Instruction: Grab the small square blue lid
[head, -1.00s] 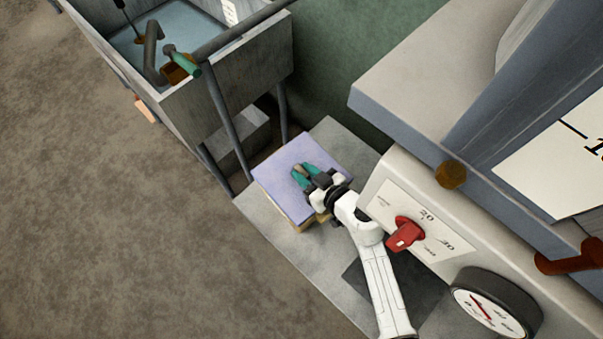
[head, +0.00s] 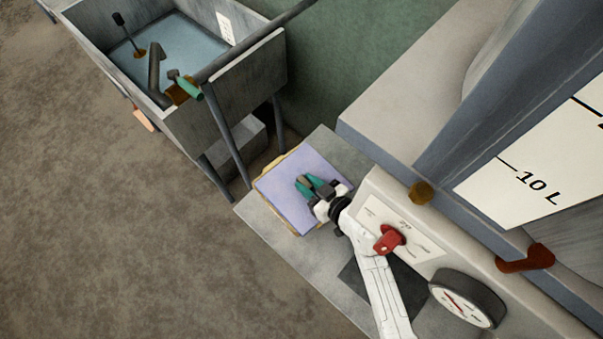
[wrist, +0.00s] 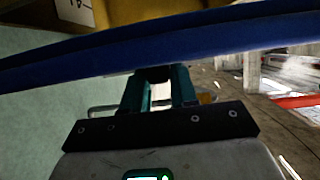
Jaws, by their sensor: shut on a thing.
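The square blue lid (head: 288,205) looks pale violet-blue in the head view. It lies above a yellowish thing (head: 262,174) whose edge shows along its upper-left side. My gripper (head: 308,186) is over the lid, with its green fingers shut on the lid's handle, which is mostly hidden between them. In the wrist view the lid shows as a dark blue band (wrist: 170,45) across the top, just beyond my fingertips (wrist: 158,75). Whether the lid touches the yellowish thing below cannot be told for certain.
A grey counter (head: 290,258) lies under the lid. To the right stands a machine with a red knob (head: 389,240) and a round gauge (head: 468,298). A grey sink (head: 235,100) holding water is at the upper left. Bare floor (head: 120,240) lies to the left.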

